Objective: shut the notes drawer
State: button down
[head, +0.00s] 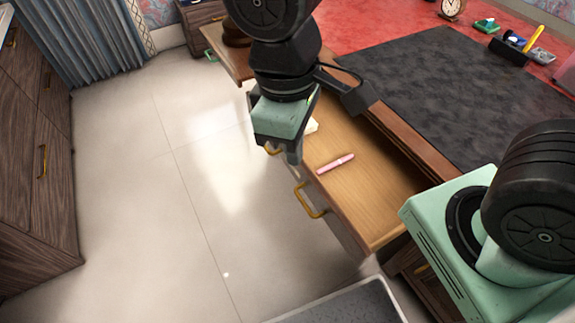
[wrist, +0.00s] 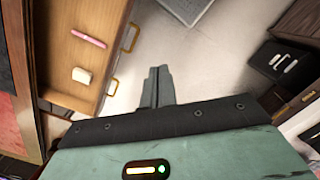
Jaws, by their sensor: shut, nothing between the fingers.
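The wooden drawer (head: 385,195) stands pulled out from the desk, its inside open to view. Its front carries two brass handles, one (head: 310,201) clear in the head view and one partly behind my gripper. Both also show in the wrist view, where the drawer (wrist: 60,65) is at the left. A pink pen-like stick (head: 336,163) and a small cream block (wrist: 81,75) lie inside. My gripper (head: 293,157) is shut and empty, pointing down by the drawer front. In the wrist view its fingers (wrist: 160,75) appear over the floor, outside the front; I cannot tell whether they touch it.
The red desktop (head: 385,28) bears a dark mat (head: 440,85), a clock (head: 452,8) and a pen holder (head: 510,50). A dark wooden cabinet (head: 40,190) stands at the left. Pale floor (head: 150,220) between is clear. A grey flat piece (head: 340,305) lies at the bottom.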

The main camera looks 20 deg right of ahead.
jog(key=w+a+f+n+t+h, duration=0.1)
jog(key=w+a+f+n+h, duration=0.3)
jog(key=w+f, duration=0.65)
jog(key=w+a+f+n+t+h, duration=0.15)
jog(key=w+f+n+h, duration=0.4)
jog(key=f, duration=0.85)
jog(key=w+d+f+y+p, duration=0.1)
jog(key=w+d+f+p, duration=0.2)
jog(key=d+f, duration=0.3)
jog(key=shift+w+d+f+p, duration=0.15)
jog(key=shift+d+f+p, duration=0.45)
jog(key=shift+d, duration=1.8)
jog(key=shift+d+r, duration=0.1)
jog(key=shift+r, duration=0.15)
jog(key=b, duration=0.4)
send_over(358, 143)
jog(key=shift+d, duration=0.1)
